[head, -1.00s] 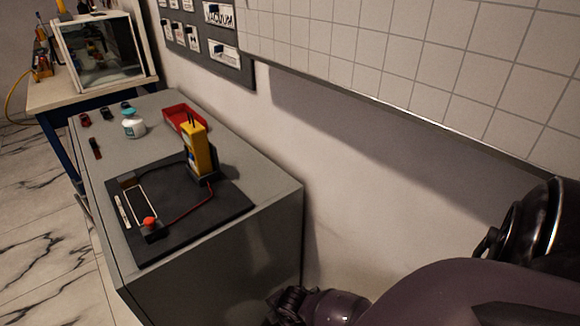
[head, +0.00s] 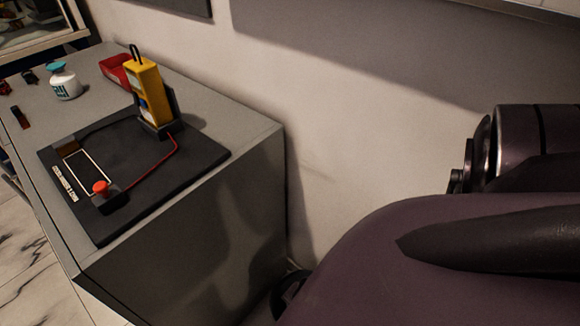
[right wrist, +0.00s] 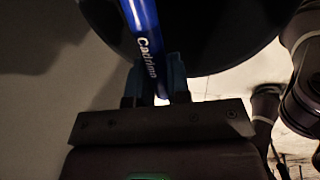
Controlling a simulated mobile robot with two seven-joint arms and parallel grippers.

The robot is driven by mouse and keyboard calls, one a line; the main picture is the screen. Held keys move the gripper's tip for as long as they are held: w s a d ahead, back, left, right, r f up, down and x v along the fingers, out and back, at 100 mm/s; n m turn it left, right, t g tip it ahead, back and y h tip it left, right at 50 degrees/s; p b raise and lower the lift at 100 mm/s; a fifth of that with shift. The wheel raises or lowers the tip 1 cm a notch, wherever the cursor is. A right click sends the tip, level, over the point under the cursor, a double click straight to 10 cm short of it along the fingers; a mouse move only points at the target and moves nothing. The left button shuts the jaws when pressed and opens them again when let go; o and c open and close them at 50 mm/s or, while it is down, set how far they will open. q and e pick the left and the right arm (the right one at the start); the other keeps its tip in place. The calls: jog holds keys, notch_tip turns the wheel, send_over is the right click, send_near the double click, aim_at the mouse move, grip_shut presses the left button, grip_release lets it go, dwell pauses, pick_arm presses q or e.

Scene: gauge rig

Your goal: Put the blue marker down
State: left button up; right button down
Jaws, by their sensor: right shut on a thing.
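The blue marker (right wrist: 147,42) shows in the right wrist view, with pale lettering along its barrel. My right gripper (right wrist: 153,82) is shut on it, and the marker stands up between the fingers, leaning slightly. Its far end runs out of the top of the picture. In the head view the marker and the right gripper are not visible; only parts of my own arm fill the right side. My left gripper is in neither view.
A grey cabinet (head: 190,262) carries a black mat (head: 195,155) with a yellow meter (head: 147,92), red button (head: 101,187) and red wire. Behind are a white jar (head: 65,86) and red tray (head: 117,72). In the wrist view a large dark rounded shape (right wrist: 215,35) lies behind the marker; I cannot tell what it is.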

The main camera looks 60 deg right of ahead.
pick_arm(q)
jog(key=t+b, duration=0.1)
jog(key=b, duration=0.1)
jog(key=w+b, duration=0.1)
jog(key=b, duration=0.2)
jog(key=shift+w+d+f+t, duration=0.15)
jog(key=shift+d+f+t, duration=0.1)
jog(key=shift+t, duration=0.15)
pick_arm(e)
notch_tip(320, 180, down, 7)
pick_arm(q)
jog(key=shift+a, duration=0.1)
pick_arm(e)
jog(key=c, duration=1)
grip_release()
